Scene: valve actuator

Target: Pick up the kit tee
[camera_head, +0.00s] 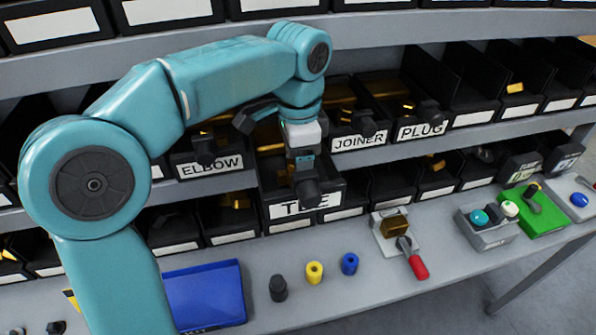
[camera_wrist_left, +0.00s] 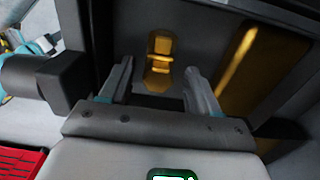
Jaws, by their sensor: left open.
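The bin labelled TEE (camera_head: 291,209) is pulled forward from the middle shelf in the head view. My left gripper (camera_head: 303,160) hangs over this bin, pointing down, and hides much of its inside. In the left wrist view a golden brass fitting, the kit tee (camera_wrist_left: 160,50), lies on the dark bin floor. The two fingers of my left gripper (camera_wrist_left: 158,70) are apart, with the tee in line with the gap and beyond the fingertips. Nothing is held. My right gripper is not in view.
ELBOW (camera_head: 210,168), JOINER (camera_head: 358,142) and PLUG (camera_head: 421,131) bins stand close on both sides. The bench below holds a blue tray (camera_head: 205,295), black, yellow and blue cylinders, a red-handled valve fixture (camera_head: 398,240) and a green block (camera_head: 540,215). The front right bench is clear.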

